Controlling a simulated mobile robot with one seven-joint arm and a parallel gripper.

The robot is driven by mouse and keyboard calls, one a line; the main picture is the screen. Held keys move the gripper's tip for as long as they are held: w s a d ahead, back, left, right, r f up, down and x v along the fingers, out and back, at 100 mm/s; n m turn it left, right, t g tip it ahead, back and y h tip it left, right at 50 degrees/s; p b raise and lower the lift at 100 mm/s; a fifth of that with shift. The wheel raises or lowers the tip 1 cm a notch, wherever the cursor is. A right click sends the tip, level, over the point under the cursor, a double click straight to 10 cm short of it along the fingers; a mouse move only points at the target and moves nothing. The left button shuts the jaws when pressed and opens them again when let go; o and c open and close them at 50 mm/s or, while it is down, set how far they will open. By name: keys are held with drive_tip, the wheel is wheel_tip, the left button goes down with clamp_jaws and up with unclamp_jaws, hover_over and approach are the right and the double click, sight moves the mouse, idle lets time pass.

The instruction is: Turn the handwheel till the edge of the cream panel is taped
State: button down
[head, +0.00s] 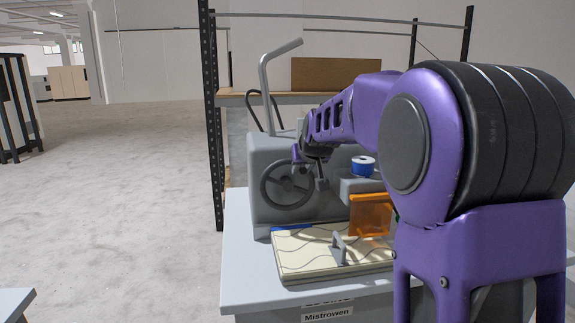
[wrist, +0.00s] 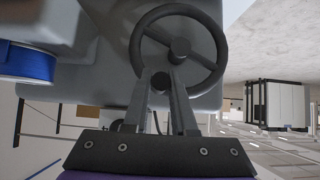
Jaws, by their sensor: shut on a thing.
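The dark handwheel (head: 287,186) is on the left front of the grey machine (head: 262,155). In the wrist view the handwheel (wrist: 178,47) shows its hub, spokes and round rim. My gripper (wrist: 161,84) is shut on the small handle at the wheel's rim. In the head view my arm partly hides the gripper and the grip. The cream panel (head: 300,262), with wavy lines, lies flat in front of the machine. A short blue strip of tape (head: 292,228) shows along the left part of its back edge. My arm hides the panel's right end.
A blue tape spool (head: 362,165) sits on the machine, above an orange guard (head: 370,215). A grey upright bracket (head: 339,247) stands on the panel. A bent grey bar (head: 266,85) rises behind. A shelf rack (head: 212,110) stands behind.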

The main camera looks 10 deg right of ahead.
sight(310, 182)
drive_tip(key=shift+d+f, duration=0.15)
drive_tip(key=shift+d, duration=0.25)
drive_tip(key=shift+d+f+b, duration=0.55)
drive_tip(key=shift+b, duration=0.15)
drive_tip(key=shift+d, duration=0.15)
drive_tip(key=shift+d+f+b, duration=0.6)
drive_tip(key=shift+f+b, duration=0.2)
drive_tip(key=shift+b, duration=0.1)
drive_tip(key=shift+r, duration=0.1)
